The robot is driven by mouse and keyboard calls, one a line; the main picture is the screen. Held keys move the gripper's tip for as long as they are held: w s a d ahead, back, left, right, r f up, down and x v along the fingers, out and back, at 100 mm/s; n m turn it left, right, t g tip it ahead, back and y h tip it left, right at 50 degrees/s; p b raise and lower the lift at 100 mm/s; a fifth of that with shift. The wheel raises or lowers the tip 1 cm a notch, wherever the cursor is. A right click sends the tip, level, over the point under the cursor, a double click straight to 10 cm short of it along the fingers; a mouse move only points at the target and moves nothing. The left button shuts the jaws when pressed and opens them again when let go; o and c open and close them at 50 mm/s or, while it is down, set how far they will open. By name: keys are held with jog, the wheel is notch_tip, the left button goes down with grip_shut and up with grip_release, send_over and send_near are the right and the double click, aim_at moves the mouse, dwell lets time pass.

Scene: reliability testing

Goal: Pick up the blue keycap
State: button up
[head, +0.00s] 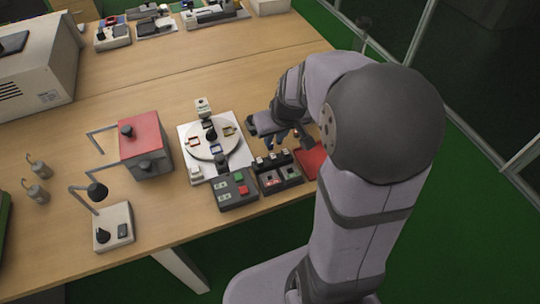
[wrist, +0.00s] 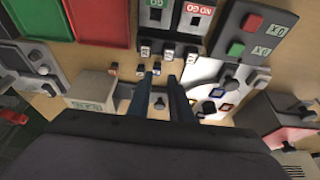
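In the wrist view a small block with a blue face, which looks like the blue keycap (wrist: 157,68), lies on the wood just beyond my fingertips. Another small keycap (wrist: 141,69) lies close to its left. My gripper (wrist: 159,80) points at them with its two dark blue fingers apart and nothing visibly held between them. In the head view my gripper (head: 277,139) is low over the table, behind the dark fixture, and the blue keycap cannot be made out there.
The dark GO/NO GO fixture (wrist: 173,30) with several white labelled blocks stands close to the keycaps. Nearby are a red tray (head: 311,161), a white turntable (head: 211,151), and a control box with red and green buttons (head: 236,191). A red-topped box (head: 145,143) stands further left.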

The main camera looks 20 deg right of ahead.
jog(key=shift+w+d+f, duration=0.2)
jog(key=shift+w+f, duration=0.05)
jog(key=shift+f, duration=0.05)
jog(key=shift+w+x, duration=0.1)
jog(key=shift+x, duration=1.7)
jog(key=shift+w+x, duration=0.15)
jog(key=shift+x, duration=1.65)
jog(key=shift+d+r, duration=0.1)
jog(key=shift+r, duration=0.05)
grip_shut()
